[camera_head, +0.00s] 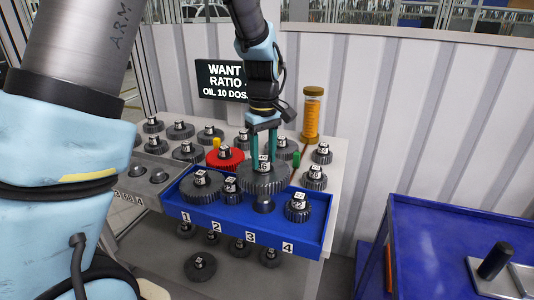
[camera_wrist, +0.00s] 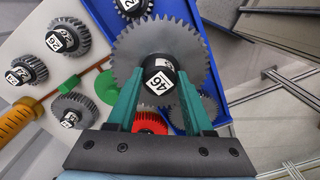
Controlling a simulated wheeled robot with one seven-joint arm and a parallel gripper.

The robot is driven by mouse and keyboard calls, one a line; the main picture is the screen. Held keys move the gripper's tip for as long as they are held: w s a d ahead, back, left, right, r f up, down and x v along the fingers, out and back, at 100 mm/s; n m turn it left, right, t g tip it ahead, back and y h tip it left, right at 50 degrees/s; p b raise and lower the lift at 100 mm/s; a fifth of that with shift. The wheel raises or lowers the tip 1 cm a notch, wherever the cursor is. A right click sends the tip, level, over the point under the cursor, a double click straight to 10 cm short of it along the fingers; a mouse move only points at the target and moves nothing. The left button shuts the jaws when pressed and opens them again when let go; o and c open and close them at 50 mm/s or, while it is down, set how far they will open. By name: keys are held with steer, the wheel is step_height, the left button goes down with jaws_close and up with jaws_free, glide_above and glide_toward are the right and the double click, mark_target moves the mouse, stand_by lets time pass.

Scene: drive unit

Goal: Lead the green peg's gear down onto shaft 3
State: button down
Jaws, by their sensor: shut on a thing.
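My gripper (camera_head: 263,150) is shut on the hub of a large grey gear (camera_head: 262,180) and holds it over the blue tray (camera_head: 212,213). In the wrist view the gear (camera_wrist: 187,45) lies between the fingertips (camera_wrist: 160,85), its hub label reading like 46. A dark round post (camera_head: 263,205) at place 3 shows just under the gear; whether the two touch is hard to tell. The green peg (camera_head: 295,158) stands bare on the table behind the tray.
In the tray, gears stand at place 1 (camera_head: 200,189), place 2 (camera_head: 231,192) and place 4 (camera_head: 297,210), close around the held gear. A red gear (camera_head: 230,160) and several grey gears stand behind. An orange cylinder (camera_head: 312,115) stands at the back right.

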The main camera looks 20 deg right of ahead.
mark_target(264, 171)
steer(key=shift+f+b, duration=1.15)
steer(key=shift+f, duration=1.3)
steer(key=shift+s+f, duration=0.1)
steer(key=shift+f, duration=0.55)
steer(key=shift+f+b, duration=0.35)
steer(key=shift+b, duration=0.05)
steer(key=shift+f+b, duration=0.6)
steer(key=shift+f, duration=0.55)
steer(key=c, duration=0.5)
jaws_free()
steer(key=shift+c, duration=0.2)
steer(key=o, duration=0.3)
steer(key=shift+f, duration=0.15)
